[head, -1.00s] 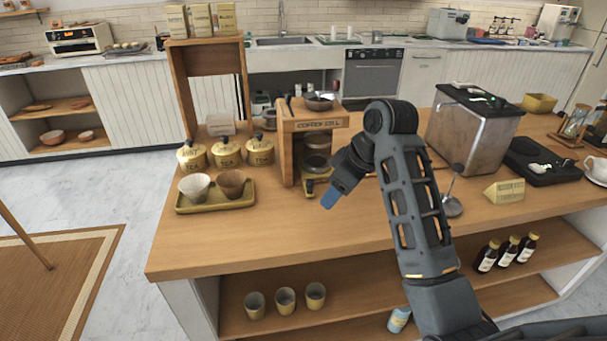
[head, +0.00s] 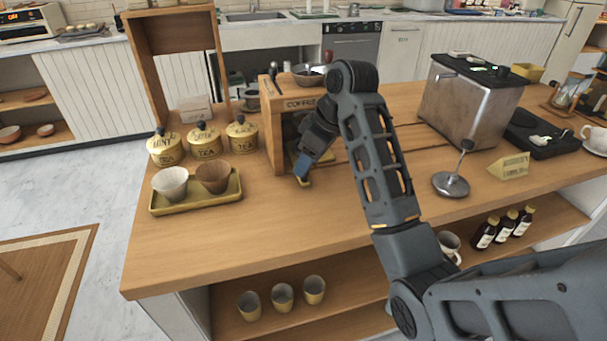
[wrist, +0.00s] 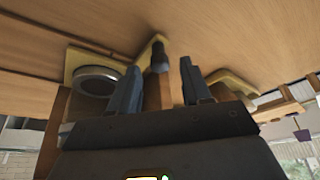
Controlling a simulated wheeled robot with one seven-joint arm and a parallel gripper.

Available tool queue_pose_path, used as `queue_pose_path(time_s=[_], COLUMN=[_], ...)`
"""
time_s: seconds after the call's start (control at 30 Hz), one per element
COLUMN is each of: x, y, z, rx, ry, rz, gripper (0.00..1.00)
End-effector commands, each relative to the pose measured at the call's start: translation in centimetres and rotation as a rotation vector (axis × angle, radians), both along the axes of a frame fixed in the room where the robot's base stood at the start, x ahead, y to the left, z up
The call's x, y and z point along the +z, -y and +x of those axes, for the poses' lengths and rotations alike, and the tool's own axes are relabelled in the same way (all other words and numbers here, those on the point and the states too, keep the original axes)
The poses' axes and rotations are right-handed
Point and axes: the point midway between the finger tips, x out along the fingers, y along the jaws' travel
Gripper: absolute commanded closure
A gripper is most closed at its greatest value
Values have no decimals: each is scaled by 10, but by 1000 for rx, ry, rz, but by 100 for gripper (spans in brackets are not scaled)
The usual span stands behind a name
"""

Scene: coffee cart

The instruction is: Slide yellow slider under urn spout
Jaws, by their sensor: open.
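I take this piece for the slider. My gripper (head: 303,168) is open and low over the counter in front of the stand; it also shows in the wrist view (wrist: 160,68). I cannot make out an urn spout; my arm hides the stand's right side.
A yellow tray (head: 195,205) with two cups and several tea canisters (head: 205,145) stand left of the stand. A steel box (head: 465,100) and a metal tamper-like tool (head: 451,183) stand to the right. The counter's front middle is clear.

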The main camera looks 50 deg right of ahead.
Motion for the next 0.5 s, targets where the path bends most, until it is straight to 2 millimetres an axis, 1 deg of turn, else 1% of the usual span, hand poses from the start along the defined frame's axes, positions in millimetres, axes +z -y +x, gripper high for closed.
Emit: queue_pose_path(time_s=[0.03, 0.2, 0.33, 0.5], x=[-9, -22, -27, -28], y=[-1, -2, -2, -2], z=[3, 9, 11, 12], rx=[1, 0, 0, 0], ry=[0, 0, 0, 1], rz=[1, 1, 1, 0], gripper=[52, 52, 52, 52])
